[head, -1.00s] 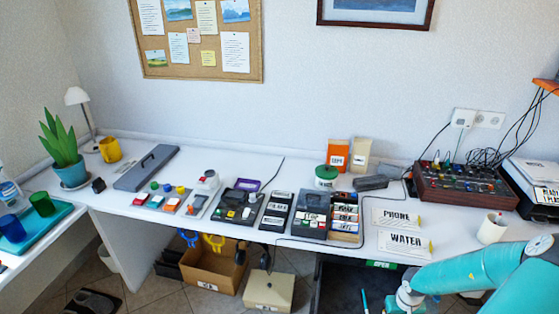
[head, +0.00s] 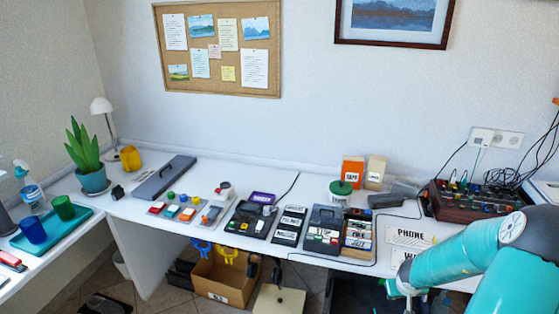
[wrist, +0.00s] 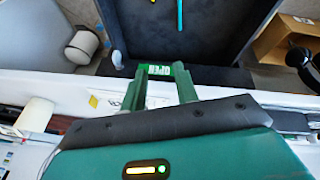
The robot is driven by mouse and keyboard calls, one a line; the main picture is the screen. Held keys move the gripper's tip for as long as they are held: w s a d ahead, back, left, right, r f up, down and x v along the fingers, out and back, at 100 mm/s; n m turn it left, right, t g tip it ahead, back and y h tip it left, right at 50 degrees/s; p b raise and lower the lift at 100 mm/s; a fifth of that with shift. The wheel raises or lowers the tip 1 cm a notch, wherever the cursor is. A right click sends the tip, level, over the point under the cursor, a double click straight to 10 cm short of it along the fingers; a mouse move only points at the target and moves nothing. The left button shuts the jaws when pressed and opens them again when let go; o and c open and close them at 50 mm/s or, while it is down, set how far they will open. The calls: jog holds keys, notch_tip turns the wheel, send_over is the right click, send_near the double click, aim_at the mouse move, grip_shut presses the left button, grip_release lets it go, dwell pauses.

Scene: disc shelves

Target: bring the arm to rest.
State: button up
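My teal arm (head: 462,257) reaches in from the lower right in the head view, bent, in front of the white desk's (head: 140,209) right part. Its wrist points down at the desk's front edge, and the fingers are out of sight or too small to tell there. In the wrist view my gripper (wrist: 161,75) shows two green fingers standing apart with nothing between them.
The desk holds label trays, a grey box (head: 164,178), a PHONE sign (head: 411,236) and a cabled mixer (head: 470,203). My arm partly covers another sign. A cardboard box (head: 222,277) stands below. A side table bears a teal tray (head: 80,219).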

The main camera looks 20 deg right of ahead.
jog(key=w+a+r+n+t, duration=0.25)
jog(key=w+a+r, duration=0.55)
jog(key=r, duration=0.4)
jog(key=a+r+n+t+y, duration=0.2)
jog(key=a+r+y, duration=0.1)
jog(key=a+r, duration=1.05)
jog(key=s+a+r+g, duration=0.1)
jog(key=s+a+r, duration=0.2)
jog(key=s+a, duration=0.4)
jog(key=s+a+r+y, duration=0.1)
jog(key=s+a+r, duration=0.2)
jog(key=s+a, duration=0.4)
jog(key=shift+s+a+r+g, duration=0.35)
jog(key=shift+s, duration=0.25)
jog(key=shift+o, duration=0.4)
jog(key=shift+m+g+h, duration=0.3)
jog(key=shift+m+h, duration=0.1)
jog(key=shift+m, duration=0.15)
jog(key=s, duration=0.3)
jog(key=s+r, duration=0.1)
jog(key=s, duration=0.1)
jog(key=shift+s, duration=0.3)
jog(key=shift+o, duration=0.5)
jog(key=shift+s+d, duration=0.1)
jog(key=shift+s, duration=0.1)
